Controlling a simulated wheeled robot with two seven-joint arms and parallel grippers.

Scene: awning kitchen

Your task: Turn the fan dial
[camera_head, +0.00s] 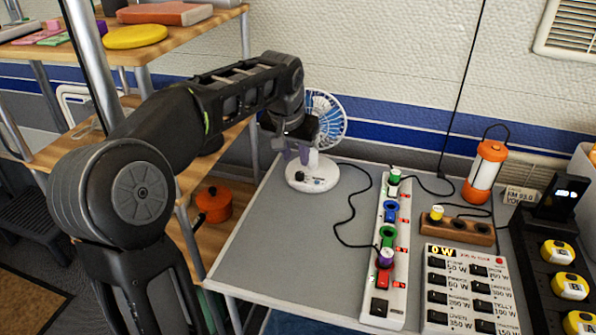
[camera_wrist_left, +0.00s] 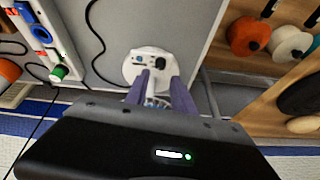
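The small fan has a blue-and-white round head (camera_head: 328,118) and a white round base (camera_head: 326,168) near the back left of the grey table. A black dial (camera_head: 299,176) is on the base; it also shows in the left wrist view (camera_wrist_left: 160,62). Beside it is a small dark and blue switch (camera_head: 318,181). My left gripper (camera_head: 298,162) is above the base, its two purple fingers pointing down. In the left wrist view the fingers (camera_wrist_left: 158,80) are apart with nothing between them, short of the dial. The dial's exact setting is too small to tell. My right gripper is out of view.
A white power strip (camera_head: 402,240) with colored plugs stands right of the fan. A black cord (camera_head: 372,205) runs across the table. A wattage panel (camera_head: 462,262), orange lantern (camera_head: 487,170) and wooden block (camera_head: 470,232) are farther right. The front-left table area is clear.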

